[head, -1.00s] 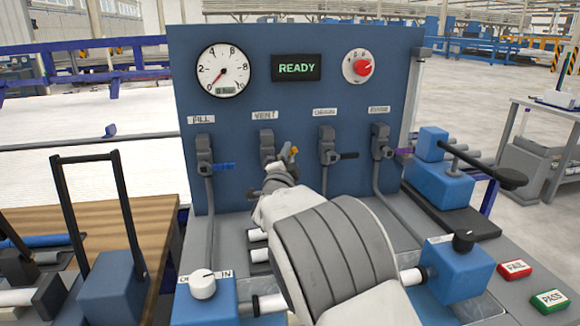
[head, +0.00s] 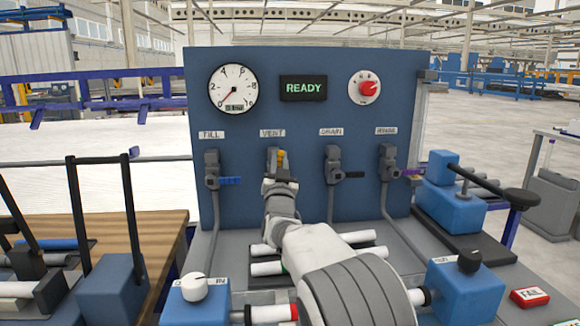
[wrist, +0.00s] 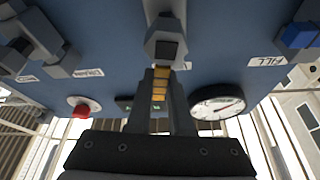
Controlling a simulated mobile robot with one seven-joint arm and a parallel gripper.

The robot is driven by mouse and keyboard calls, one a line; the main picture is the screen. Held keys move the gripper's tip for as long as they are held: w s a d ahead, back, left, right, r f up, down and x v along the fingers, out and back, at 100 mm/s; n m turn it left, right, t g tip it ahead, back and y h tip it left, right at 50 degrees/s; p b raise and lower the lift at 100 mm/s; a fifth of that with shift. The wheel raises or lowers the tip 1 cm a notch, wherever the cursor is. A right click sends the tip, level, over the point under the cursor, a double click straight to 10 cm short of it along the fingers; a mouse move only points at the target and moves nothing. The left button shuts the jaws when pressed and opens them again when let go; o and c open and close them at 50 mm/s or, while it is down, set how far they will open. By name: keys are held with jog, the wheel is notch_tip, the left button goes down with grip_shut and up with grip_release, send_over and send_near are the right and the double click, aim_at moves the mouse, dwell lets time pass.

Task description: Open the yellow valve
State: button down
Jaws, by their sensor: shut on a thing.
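The yellow valve is the one under the VENT label on the blue panel. In the wrist view the yellow handle (wrist: 160,88) lies lengthwise between the two grey fingers of my gripper (wrist: 163,78), in line with the valve body (wrist: 166,42). My gripper is shut on the handle. In the head view my gripper and wrist hide the lower part of this valve.
The blue-handled FILL valve (head: 229,180) is to the left; the black-handled DRAIN valve (head: 354,174) and a purple-handled valve (head: 411,173) are to the right. The gauge (head: 233,90) reads low and the display (head: 303,88) says READY. White pipes (head: 358,237) lie below.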

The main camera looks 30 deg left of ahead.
jog(key=shift+s+a+n+g+y+b, duration=0.2)
jog(key=shift+n+y, duration=0.1)
jog(key=shift+n, duration=0.35)
jog(key=shift+s+a+n+g+y+b, duration=0.1)
jog(key=shift+n+g+y+b, duration=0.15)
jog(key=shift+n, duration=0.35)
jog(key=shift+s+a+n+g+y+b, duration=0.15)
jog(key=shift+n+y, duration=0.2)
jog(key=shift+n, duration=0.3)
jog(key=c, duration=0.8)
grip_release()
jog(key=p+v, duration=0.1)
jog(key=v, duration=1.6)
jog(key=shift+s+d, duration=0.15)
